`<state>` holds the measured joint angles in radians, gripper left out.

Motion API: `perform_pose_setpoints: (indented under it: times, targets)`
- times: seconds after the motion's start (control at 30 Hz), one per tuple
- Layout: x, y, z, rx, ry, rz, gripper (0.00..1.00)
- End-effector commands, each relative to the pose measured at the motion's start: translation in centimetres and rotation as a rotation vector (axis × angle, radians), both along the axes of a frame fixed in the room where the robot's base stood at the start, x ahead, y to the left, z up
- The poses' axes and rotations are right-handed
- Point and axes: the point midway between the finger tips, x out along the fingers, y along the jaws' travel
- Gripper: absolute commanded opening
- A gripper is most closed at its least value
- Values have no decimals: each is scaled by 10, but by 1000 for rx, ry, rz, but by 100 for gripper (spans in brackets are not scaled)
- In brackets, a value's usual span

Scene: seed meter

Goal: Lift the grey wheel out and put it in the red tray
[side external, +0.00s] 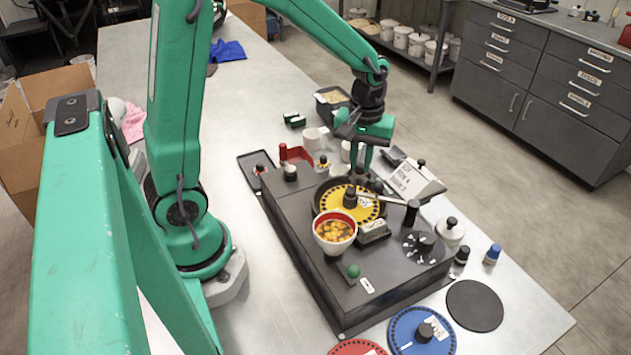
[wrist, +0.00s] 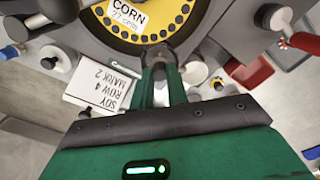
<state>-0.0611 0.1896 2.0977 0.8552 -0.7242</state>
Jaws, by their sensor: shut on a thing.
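My gripper (side external: 362,170) points down at the far rim of the yellow seed plate (side external: 360,208). Its fingers also show in the wrist view (wrist: 161,62), close together. They are shut on a small grey thing, which I take to be the grey wheel (side external: 358,180); the fingers hide most of it. It is at the plate's edge, and I cannot tell whether it is clear of the meter. The red tray (side external: 296,153) is to the left of my gripper in the side view and to the right in the wrist view (wrist: 250,74).
A bowl of yellow pieces (side external: 334,238) stands at the plate's near side. A white card (side external: 408,180) reading "SOY ROW 4 MARK 2" is to the right. White cups and small knobs stand around. Blue (side external: 402,338) and black discs lie at the near end.

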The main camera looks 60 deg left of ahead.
Motion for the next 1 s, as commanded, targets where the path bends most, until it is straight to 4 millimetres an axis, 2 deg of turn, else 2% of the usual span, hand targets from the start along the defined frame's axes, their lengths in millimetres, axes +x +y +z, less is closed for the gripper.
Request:
perform_pose_setpoints:
  times: [0.5,1.0]
  targets:
    - [1,0,14,1,-2,0,0]
    - [0,0,16,0,-1,0,0]
